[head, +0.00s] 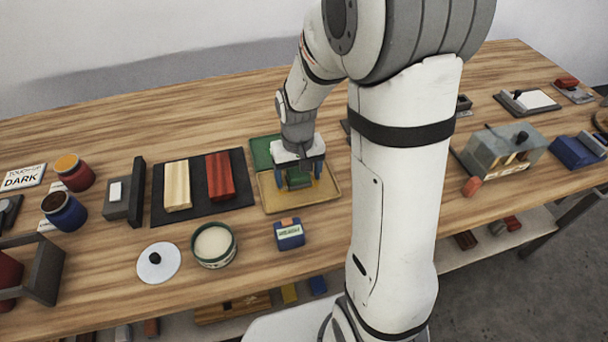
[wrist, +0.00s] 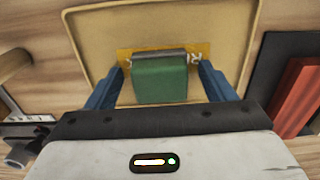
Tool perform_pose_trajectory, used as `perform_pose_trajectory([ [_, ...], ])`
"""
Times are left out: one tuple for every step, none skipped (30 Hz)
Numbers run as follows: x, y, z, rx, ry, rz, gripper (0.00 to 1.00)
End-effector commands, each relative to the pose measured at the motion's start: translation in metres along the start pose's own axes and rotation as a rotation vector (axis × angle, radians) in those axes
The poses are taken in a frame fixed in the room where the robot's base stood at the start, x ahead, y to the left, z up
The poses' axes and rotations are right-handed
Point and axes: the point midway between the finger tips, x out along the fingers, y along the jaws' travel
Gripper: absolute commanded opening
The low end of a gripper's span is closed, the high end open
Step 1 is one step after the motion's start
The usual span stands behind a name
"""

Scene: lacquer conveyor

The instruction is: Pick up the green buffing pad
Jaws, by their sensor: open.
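The green buffing pad (wrist: 160,80) is a small block with a dark grey strip along one edge. It lies on the tan half of a shallow tray (wrist: 100,28), over an orange label (wrist: 205,50) whose lettering it partly covers. My gripper (wrist: 160,75) is open, with one blue finger on each side of the pad and a visible gap on both sides. In the head view my gripper (head: 298,182) points down over the tray, and the pad (head: 298,178) shows between the fingers.
The tray's green half (head: 259,152) lies behind. In front are a round tin (head: 213,245) and a blue box (head: 289,235). A grey machine (head: 500,152) stands right.

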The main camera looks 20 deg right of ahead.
Motion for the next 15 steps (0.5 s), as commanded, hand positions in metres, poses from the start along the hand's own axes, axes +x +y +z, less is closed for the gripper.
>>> perform_pose_trajectory([
  [-0.0002,-0.0001,0.0,0.0,0.0,0.0,0.76],
  [-0.0002,-0.0002,0.0,0.0,0.0,0.0,0.75],
  [-0.0002,-0.0002,0.0,0.0,0.0,0.0,0.71],
  [-0.0002,-0.0003,0.0,0.0,0.0,0.0,0.69],
  [-0.0003,-0.0003,0.0,-0.001,0.0,0.0,0.67],
  [-0.0003,-0.0003,0.0,-0.001,0.0,0.0,0.63],
  [-0.0003,-0.0003,0.0,-0.001,0.0,0.0,0.61],
  [-0.0003,-0.0004,0.0,-0.001,0.0,0.0,0.58],
  [-0.0004,-0.0004,0.0001,-0.001,0.0,0.0,0.55],
  [-0.0004,-0.0004,0.0,-0.001,0.0,0.0,0.53],
  [-0.0004,-0.0005,0.0001,-0.001,0.0,0.0,0.5],
  [-0.0004,-0.0005,0.0001,-0.001,0.0,0.0,0.47],
  [-0.0004,-0.0005,0.0001,-0.001,0.0,0.0,0.44],
  [-0.0004,-0.0006,0.0001,-0.001,0.0,0.0,0.42],
  [-0.0004,-0.0006,0.0001,-0.001,0.0,0.0,0.39],
])
